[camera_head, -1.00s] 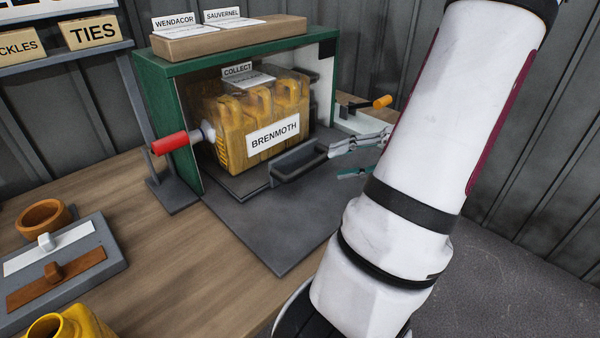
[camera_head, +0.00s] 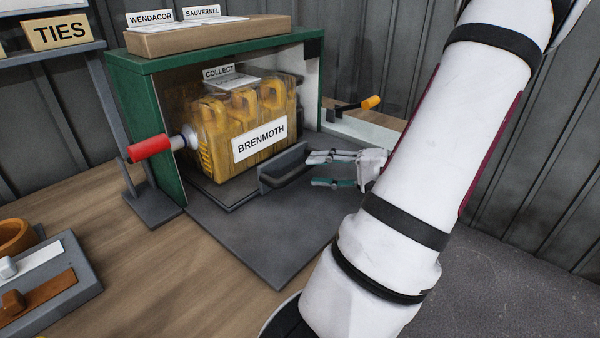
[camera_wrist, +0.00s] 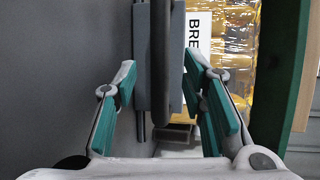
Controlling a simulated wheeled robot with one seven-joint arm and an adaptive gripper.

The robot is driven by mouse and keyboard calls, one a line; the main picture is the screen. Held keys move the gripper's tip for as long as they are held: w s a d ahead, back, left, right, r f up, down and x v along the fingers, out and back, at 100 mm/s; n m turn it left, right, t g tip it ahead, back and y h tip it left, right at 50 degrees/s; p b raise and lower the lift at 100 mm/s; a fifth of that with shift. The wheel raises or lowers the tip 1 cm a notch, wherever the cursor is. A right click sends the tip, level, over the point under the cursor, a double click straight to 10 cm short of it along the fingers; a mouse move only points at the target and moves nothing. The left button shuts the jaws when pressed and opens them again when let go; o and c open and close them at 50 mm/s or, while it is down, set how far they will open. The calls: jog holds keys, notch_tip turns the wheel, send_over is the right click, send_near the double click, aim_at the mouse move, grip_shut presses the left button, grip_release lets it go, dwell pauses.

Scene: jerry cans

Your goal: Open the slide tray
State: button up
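The slide tray (camera_head: 237,201) lies low inside the green cabinet (camera_head: 171,172), with a dark grey handle bar (camera_head: 285,171) at its front. A yellow jerry can block labelled BRENMOTH (camera_head: 222,150) stands on the tray behind the handle. My gripper (camera_head: 318,170) is open just right of the handle in the head view. In the wrist view, the green finger pads of my gripper (camera_wrist: 160,95) stand apart, with the handle (camera_wrist: 168,60) running between them lengthwise. I see a gap at each pad, and no contact shows.
A red-gripped lever (camera_head: 151,147) sticks out at the cabinet's left, and an orange-tipped lever (camera_head: 370,103) at its right. A grey plate (camera_head: 265,240) lies in front of the cabinet. A grey block with white and brown strips (camera_head: 75,278) stands at lower left.

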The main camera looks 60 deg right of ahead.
aim_at(306, 169)
jog(key=shift+b+x, duration=0.4)
jog(key=shift+x, duration=2.15)
grip_shut()
